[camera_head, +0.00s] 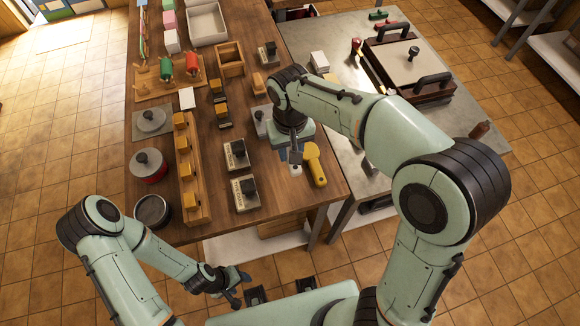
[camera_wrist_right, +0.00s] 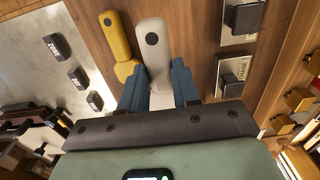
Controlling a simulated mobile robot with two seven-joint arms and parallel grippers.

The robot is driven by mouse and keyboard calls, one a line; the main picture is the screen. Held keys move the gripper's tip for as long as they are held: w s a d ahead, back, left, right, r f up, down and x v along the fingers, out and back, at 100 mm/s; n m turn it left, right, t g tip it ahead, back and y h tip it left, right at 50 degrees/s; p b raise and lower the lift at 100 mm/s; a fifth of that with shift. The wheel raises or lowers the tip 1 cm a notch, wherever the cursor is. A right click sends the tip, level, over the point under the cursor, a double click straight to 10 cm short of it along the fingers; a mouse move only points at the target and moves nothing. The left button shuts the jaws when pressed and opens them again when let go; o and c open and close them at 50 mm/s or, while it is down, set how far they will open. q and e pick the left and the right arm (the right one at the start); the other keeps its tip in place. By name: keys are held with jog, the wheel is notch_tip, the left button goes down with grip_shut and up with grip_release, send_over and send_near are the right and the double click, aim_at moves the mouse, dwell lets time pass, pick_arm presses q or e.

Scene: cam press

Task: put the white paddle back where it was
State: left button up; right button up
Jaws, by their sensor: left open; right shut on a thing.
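The white paddle (camera_wrist_right: 152,40) is between the two blue fingers of my right gripper (camera_wrist_right: 158,90), which is shut on it. In the head view only a small pale end of the white paddle (camera_head: 296,170) shows below my right gripper (camera_head: 296,155), over the wooden table near its front right corner. I cannot tell whether it touches the table. A yellow paddle (camera_head: 315,166) lies right beside it on the table; it also shows in the wrist view (camera_wrist_right: 118,40). My left gripper (camera_head: 238,286) is open and empty, low in front of the table.
Two plates with black-handled stamps (camera_head: 246,190) lie left of the paddles. A wooden rack (camera_head: 193,195) with several yellow-topped stamps stands farther left, beside round pots (camera_head: 150,165). A grey table (camera_head: 345,185) with a press (camera_head: 410,65) adjoins on the right.

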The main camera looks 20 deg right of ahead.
notch_tip(320, 180, down, 9)
jog(key=shift+r+b, duration=0.1)
jog(key=shift+b, duration=0.45)
pick_arm(q)
jog(key=shift+s+f, duration=0.45)
jog(key=shift+f, duration=0.35)
pick_arm(e)
jog(key=shift+w, duration=0.1)
jog(key=o, duration=1.1)
jog(key=shift+c, duration=0.2)
pick_arm(q)
jog(key=shift+w+r+p, duration=0.8)
jog(key=shift+r+p, duration=0.15)
jog(key=shift+r, duration=0.2)
pick_arm(e)
notch_tip(320, 180, up, 12)
